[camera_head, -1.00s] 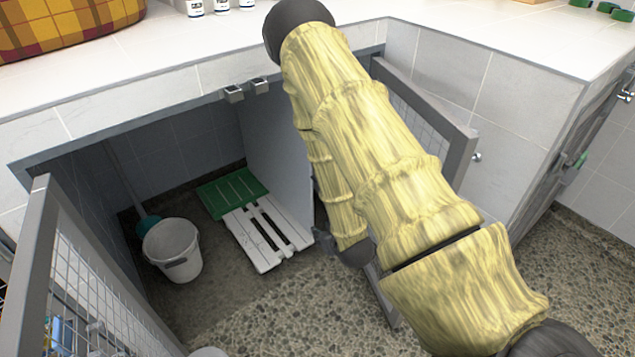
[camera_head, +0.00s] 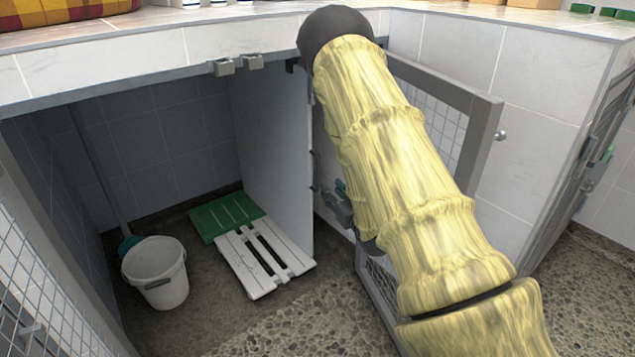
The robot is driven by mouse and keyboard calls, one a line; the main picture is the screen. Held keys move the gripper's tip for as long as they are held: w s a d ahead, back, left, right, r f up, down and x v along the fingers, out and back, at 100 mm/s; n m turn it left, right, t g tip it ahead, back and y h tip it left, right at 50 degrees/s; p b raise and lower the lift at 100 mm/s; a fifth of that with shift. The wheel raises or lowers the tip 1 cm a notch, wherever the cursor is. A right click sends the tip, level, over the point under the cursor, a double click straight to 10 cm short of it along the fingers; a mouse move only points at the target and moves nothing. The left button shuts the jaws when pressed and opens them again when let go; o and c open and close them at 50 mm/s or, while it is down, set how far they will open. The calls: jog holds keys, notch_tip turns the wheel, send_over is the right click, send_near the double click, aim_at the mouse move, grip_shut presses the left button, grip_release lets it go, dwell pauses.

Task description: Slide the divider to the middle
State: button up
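The divider (camera_head: 272,140) is a tall, flat grey panel standing upright inside the kennel under the counter, with its front edge facing me. My gripper (camera_head: 338,203) is small and partly hidden behind my yellow-sleeved arm. It is just right of the divider's front edge, at about mid-height. I cannot tell whether it touches the divider or whether its fingers are open.
Left of the divider are a white bucket (camera_head: 157,276), a green slatted mat (camera_head: 226,215) and a white slatted board (camera_head: 264,262). Mesh doors stand open at left (camera_head: 45,285) and right (camera_head: 482,140).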

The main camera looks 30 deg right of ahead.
jog(key=b, duration=0.4)
send_over(318, 189)
jog(key=shift+w+d, duration=0.15)
jog(key=shift+w, duration=0.1)
jog(key=shift+c, duration=0.2)
grip_shut()
